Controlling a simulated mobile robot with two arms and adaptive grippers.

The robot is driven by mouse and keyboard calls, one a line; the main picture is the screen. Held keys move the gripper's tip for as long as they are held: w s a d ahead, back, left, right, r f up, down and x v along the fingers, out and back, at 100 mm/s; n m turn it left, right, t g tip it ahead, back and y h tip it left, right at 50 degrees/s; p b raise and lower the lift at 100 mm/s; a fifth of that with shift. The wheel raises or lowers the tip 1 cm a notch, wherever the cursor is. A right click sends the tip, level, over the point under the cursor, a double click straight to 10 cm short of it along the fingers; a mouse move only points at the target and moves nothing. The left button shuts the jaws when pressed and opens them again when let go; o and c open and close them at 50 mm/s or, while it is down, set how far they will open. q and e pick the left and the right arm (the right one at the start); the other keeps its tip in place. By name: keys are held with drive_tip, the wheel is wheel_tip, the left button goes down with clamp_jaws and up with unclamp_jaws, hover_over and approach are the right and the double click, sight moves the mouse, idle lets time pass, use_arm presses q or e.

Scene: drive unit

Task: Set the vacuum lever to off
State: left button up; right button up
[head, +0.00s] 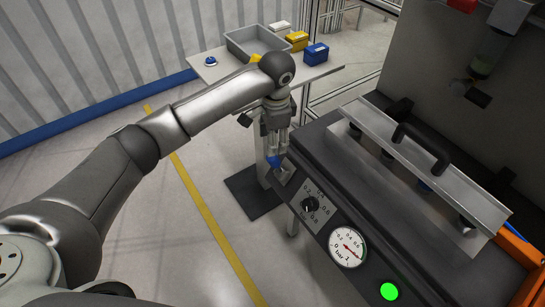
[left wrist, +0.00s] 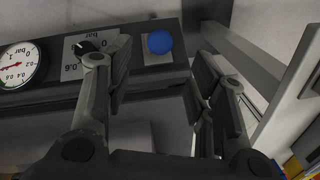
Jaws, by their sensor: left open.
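The vacuum lever, with a blue knob (head: 274,161), is at the far left end of the sloped dark control panel (head: 330,226). In the left wrist view the round blue knob (left wrist: 159,42) shows above a light plate, between the two fingers in the picture. I cannot tell which position the lever is set to. My left gripper (head: 276,150) points down at the knob and partly covers it. In the left wrist view the fingers (left wrist: 162,78) are apart with nothing between their pads; contact with the knob is not visible. My right gripper is out of view.
Beside the lever are a black rotary knob (head: 310,204), a round gauge (head: 348,246) and a lit green button (head: 389,291). A metal cover with a black handle (head: 421,145) lies on the machine. A side table (head: 213,71) holds a grey tray (head: 258,42) and small boxes.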

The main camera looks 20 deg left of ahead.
sight(272, 158)
use_arm(q)
drive_tip(key=f, duration=0.6)
drive_tip(key=w+f, duration=0.1)
drive_tip(key=f, duration=0.3)
drive_tip(key=shift+a, duration=0.3)
drive_tip(key=shift+r, duration=0.1)
clamp_jaws()
